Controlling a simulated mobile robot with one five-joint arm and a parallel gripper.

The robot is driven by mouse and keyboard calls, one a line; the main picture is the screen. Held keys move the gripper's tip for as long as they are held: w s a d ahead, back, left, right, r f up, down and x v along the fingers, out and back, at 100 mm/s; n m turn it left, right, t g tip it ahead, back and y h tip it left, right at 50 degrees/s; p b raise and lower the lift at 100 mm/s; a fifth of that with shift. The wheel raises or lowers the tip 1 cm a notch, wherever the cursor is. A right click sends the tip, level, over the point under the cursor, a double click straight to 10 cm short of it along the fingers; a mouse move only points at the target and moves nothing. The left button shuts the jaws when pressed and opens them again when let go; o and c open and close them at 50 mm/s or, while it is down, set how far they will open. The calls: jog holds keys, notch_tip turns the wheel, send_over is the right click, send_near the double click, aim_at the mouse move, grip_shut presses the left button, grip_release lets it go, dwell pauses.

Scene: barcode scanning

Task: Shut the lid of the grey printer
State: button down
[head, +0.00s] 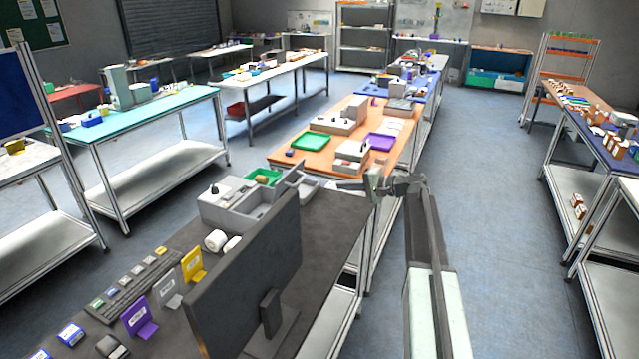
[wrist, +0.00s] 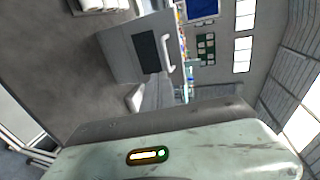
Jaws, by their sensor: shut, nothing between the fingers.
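The grey printer (head: 236,208) stands on the dark near table, partly hidden behind the monitor. A grey panel that looks like its raised lid (head: 291,178) stands tilted up at its right side. My gripper (head: 342,186) is shut and empty, to the right of this panel and at about its height in the picture. I cannot tell whether they touch. In the wrist view, a grey body with a dark panel and a pale handle, seemingly the printer (wrist: 124,48), appears sideways.
A black monitor (head: 245,280) stands in front of the printer. White rolls (head: 215,240), a keyboard (head: 125,290) and small upright cards lie to its left. An orange-topped table (head: 318,152) with trays and boxes is behind. The floor to the right is clear.

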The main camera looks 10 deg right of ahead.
jog(key=r+b+x, duration=0.1)
jog(key=b+x, duration=0.1)
jog(key=x, duration=1.1)
jog(key=shift+w+a, duration=0.2)
jog(key=shift+a, duration=0.3)
